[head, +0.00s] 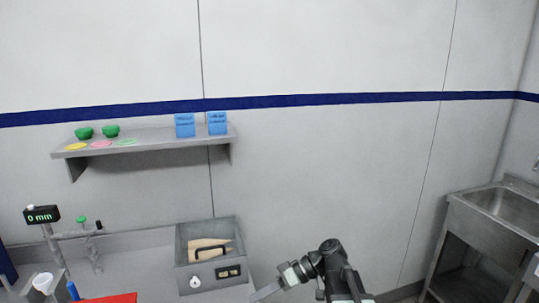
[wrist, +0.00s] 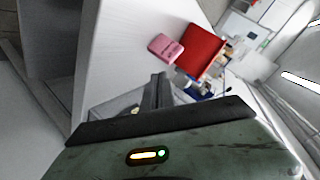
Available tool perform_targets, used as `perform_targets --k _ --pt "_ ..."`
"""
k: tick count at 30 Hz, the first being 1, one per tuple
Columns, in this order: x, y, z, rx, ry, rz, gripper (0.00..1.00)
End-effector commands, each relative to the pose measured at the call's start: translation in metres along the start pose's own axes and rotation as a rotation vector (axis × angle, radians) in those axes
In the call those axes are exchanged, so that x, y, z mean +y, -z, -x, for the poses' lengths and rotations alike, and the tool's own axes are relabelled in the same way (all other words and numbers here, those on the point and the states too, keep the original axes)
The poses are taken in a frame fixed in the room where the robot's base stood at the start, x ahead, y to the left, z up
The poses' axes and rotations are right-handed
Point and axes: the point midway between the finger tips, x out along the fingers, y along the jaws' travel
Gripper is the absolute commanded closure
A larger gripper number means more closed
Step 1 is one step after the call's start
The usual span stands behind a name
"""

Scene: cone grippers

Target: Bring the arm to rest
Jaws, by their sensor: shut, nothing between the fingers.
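My arm, dark with a light grey band, shows at the lower right of the head view. It reaches left, and my gripper (head: 260,293) is at its left end, low in the picture beside the front right corner of the grey metal box. In the wrist view my gripper (wrist: 157,84) is shut, its dark fingers together and empty.
The open grey box (head: 208,273) holds a beige piece. A wall shelf (head: 150,142) bears green bowls, coloured discs and blue boxes. A metal sink (head: 505,205) stands right. The wrist view shows a pink block (wrist: 165,47).

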Motion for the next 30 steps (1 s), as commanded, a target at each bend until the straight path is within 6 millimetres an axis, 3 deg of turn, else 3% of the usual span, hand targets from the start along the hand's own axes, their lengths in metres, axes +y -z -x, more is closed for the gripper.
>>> perform_targets --k 3,6,9,11,14,30 --pt "0.02 -0.049 0.013 -0.181 -0.25 -0.209 1.0" --pt "0.052 -0.102 0.043 -0.311 -0.542 -0.422 1.0" --pt "0.079 -0.141 0.08 -0.364 -0.814 -0.596 1.0" --pt "0.088 -0.154 0.101 -0.364 -0.941 -0.678 1.0" --pt "0.098 -0.159 0.119 -0.325 -1.057 -0.781 1.0" --pt "0.099 -0.159 0.119 -0.293 -1.063 -0.828 1.0"
